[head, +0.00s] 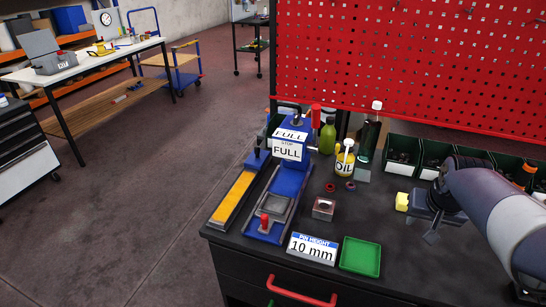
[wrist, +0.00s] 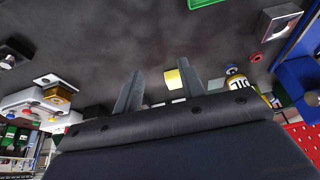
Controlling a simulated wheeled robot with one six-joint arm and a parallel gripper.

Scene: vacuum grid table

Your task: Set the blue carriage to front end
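A blue carriage (head: 257,158) sits at the far end of a low rail with a yellow strip (head: 236,197), on the left of the bench. The nearer part of the rail is bare. My gripper (head: 428,222) is well to the right of it, over the right part of the dark bench. In the wrist view, my gripper's two fingers (wrist: 160,70) stand apart with nothing held between them. A yellow block (wrist: 175,78) shows beyond the right finger; it also shows beside the gripper in the head view (head: 402,201). I cannot make out the carriage in the wrist view.
A blue press (head: 292,182) with a FULL sign (head: 288,150) and red-topped parts stands right beside the rail. A PIN HEIGHT sign (head: 313,248), green tray (head: 360,257), small metal block (head: 323,208), oil bottle (head: 345,163) and bins (head: 437,157) lie between or behind.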

